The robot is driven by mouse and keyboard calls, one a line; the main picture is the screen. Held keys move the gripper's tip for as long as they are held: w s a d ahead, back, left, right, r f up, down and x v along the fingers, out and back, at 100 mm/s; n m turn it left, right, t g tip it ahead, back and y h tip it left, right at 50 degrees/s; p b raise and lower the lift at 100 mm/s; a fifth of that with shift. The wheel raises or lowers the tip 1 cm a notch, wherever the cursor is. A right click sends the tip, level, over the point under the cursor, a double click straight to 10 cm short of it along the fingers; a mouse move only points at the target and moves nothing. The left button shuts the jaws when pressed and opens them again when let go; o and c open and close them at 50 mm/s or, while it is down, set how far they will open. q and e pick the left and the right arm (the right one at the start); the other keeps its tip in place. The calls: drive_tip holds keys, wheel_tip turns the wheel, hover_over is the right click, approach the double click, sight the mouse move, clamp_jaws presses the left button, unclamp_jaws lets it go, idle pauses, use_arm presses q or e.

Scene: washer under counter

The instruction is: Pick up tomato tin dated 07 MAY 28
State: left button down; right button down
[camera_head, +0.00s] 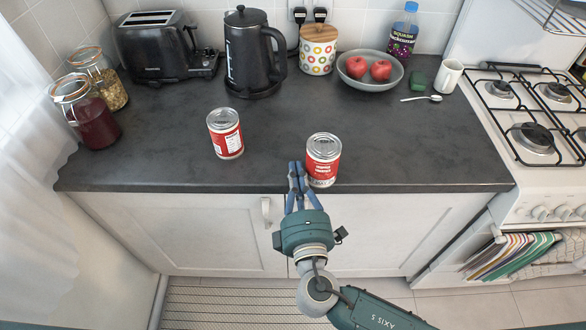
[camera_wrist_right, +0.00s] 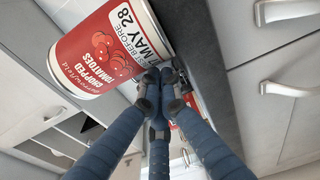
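A red and white tomato tin (camera_head: 323,162) stands upright near the counter's front edge. In the right wrist view this tin (camera_wrist_right: 105,55) is close at the upper left; its label reads "chopped tomatoes" and "before", with "MAY 28" legible and the day digits partly cut off. A second red and white tin (camera_head: 226,135) stands further left and back; its date is too small to read. My right gripper (camera_head: 296,170) is just left of the nearer tin, at the counter edge. Its fingertips (camera_wrist_right: 158,84) are drawn together, with no tin between them. My left gripper is not in view.
A toaster (camera_head: 165,48), a black kettle (camera_head: 252,50), a dotted canister (camera_head: 318,50) and a bowl of apples (camera_head: 370,85) line the back. Jars (camera_head: 88,110) stand at the left, a gas hob (camera_head: 530,115) at the right. The counter's middle right is clear.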

sight(317, 179)
drive_tip(key=d, duration=0.2)
drive_tip(key=s+d+b, duration=0.1)
drive_tip(key=d, duration=0.1)
drive_tip(key=shift+f, duration=0.1)
drive_tip(key=shift+d, duration=0.2)
drive_tip(key=shift+w+a, duration=0.1)
drive_tip(key=shift+w, duration=0.05)
